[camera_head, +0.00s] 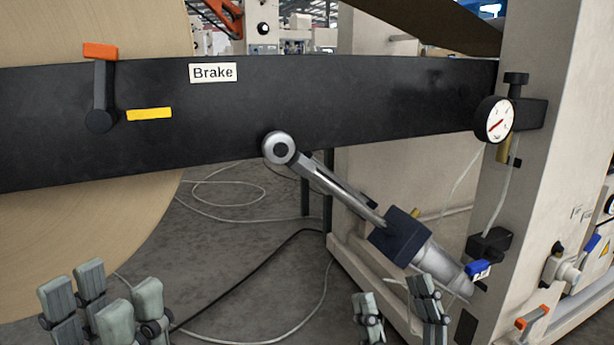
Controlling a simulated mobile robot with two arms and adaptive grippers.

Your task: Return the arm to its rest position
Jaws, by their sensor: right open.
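My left gripper (103,300) is low at the left edge of the head view, in front of the big brown roll. Its grey-green fingers stand apart with a gap between them and nothing seen in it. My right gripper (396,308) is at the bottom, right of centre, below the silver cylinder. Its fingers are apart and empty. Both grippers point upward in the picture and are clear of the black beam. The wrists and most of both arms are out of view.
A black beam (390,95) with a "Brake" label (212,72) and an orange-handled lever (101,85) crosses the view. A silver cylinder (438,264) slants to the right post, which carries a gauge (494,120). The brown roll (90,235) stands left. Cables lie on the floor.

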